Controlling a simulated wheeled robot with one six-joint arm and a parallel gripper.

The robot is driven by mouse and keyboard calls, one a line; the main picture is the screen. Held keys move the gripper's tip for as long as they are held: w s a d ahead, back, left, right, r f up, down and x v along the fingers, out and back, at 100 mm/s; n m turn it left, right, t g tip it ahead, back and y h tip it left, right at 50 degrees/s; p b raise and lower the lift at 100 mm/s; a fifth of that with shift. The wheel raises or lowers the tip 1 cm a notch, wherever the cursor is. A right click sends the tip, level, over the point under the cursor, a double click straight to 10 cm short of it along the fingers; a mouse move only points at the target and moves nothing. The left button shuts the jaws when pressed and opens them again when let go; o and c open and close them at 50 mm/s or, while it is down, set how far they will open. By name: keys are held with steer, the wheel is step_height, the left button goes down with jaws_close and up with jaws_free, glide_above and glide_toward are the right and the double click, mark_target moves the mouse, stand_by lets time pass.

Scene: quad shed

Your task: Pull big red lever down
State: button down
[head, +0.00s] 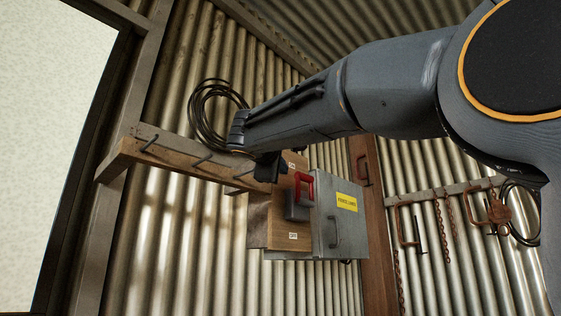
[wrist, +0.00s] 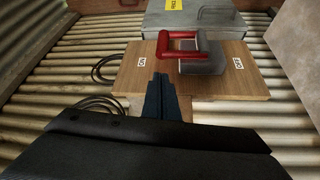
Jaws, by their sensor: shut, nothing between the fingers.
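The big red lever (head: 304,184) is a U-shaped handle on a grey switch box (head: 297,208), mounted on a wooden board (head: 280,225). In the head view the handle is at the upper part of the box, nearer the upper label than the lower one. In the wrist view the lever (wrist: 180,45) points left, toward the ON-side label (wrist: 142,62). My gripper (head: 268,170) is left of and slightly above the handle in the head view. In the wrist view my gripper (wrist: 160,80) has its dark fingers together and empty, just short of the handle, apparently not touching it.
A grey metal cabinet (head: 336,232) with a yellow label stands beside the board. A wooden rail with hooks (head: 175,158) and a coiled black cable (head: 207,112) are at left. Chains and clamps (head: 405,225) hang at right. Corrugated metal walls lie behind.

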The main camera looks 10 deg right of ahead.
steer(key=p+x, duration=0.3)
steer(key=x, duration=0.3)
steer(key=shift+w, duration=0.15)
steer(key=shift+d+f+b, duration=0.15)
steer(key=shift+d+b, duration=0.15)
steer(key=shift+b, duration=0.5)
